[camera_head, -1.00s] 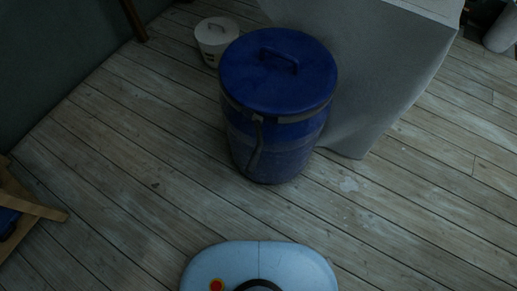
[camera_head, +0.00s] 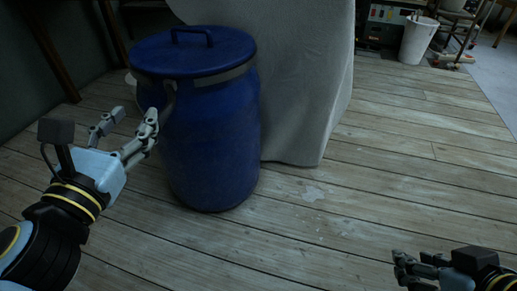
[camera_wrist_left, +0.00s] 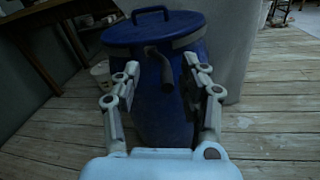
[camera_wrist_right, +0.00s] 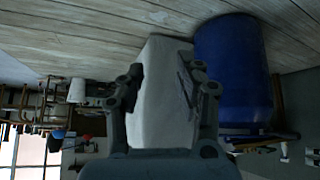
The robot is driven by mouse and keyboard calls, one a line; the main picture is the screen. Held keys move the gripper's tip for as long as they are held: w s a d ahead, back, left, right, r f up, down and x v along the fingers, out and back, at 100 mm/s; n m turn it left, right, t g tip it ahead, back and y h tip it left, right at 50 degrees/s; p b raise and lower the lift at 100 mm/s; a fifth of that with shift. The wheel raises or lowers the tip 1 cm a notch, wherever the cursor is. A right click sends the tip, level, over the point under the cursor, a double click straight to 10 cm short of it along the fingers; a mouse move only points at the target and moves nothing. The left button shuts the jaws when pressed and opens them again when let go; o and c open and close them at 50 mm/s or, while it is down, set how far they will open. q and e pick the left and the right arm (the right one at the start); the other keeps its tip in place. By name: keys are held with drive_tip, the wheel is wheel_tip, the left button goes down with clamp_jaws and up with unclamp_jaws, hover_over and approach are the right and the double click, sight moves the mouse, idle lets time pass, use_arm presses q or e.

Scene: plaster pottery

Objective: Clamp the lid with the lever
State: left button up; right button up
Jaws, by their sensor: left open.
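The blue barrel (camera_head: 212,135) stands upright on the floor, with a blue lid (camera_head: 195,50) on top. A grey clamp ring (camera_head: 236,73) runs round the rim under the lid. The lever (camera_wrist_left: 161,68) hangs bent downward from the ring, out from the barrel's side. My left gripper (camera_head: 134,117) is open and empty at the barrel's left side. In the left wrist view the lever appears between its fingers (camera_wrist_left: 160,68); whether they touch is unclear. My right gripper (camera_head: 398,262) is low at the right, away from the barrel; its fingers (camera_wrist_right: 163,70) are apart and empty.
A grey-white draped block (camera_head: 305,90) stands right behind the barrel. A small white bucket (camera_wrist_left: 100,75) is partly hidden behind the barrel's left. Wooden legs (camera_head: 55,60) stand at the back left. The plank floor in front and to the right is clear.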

use_arm(q)
drive_tip(key=b, duration=0.3)
approach(166, 107)
drive_tip(key=f, duration=0.1)
drive_tip(key=w, duration=0.3)
drive_tip(key=w+d+p, duration=0.1)
drive_tip(key=w, duration=0.2)
drive_tip(key=w+p, duration=0.1)
drive_tip(key=w, duration=0.2)
drive_tip(key=shift+d+r, duration=0.1)
drive_tip(key=shift+d, duration=0.15)
drive_tip(key=shift+w+d, duration=0.1)
drive_tip(key=shift+w, duration=0.45)
use_arm(e)
drive_tip(key=s+g, duration=0.1)
drive_tip(key=s+f+g, duration=0.1)
drive_tip(key=s, duration=0.1)
drive_tip(key=s+g, duration=0.1)
drive_tip(key=shift+s+f, duration=0.25)
drive_tip(key=shift+s, duration=0.05)
use_arm(q)
clamp_jaws()
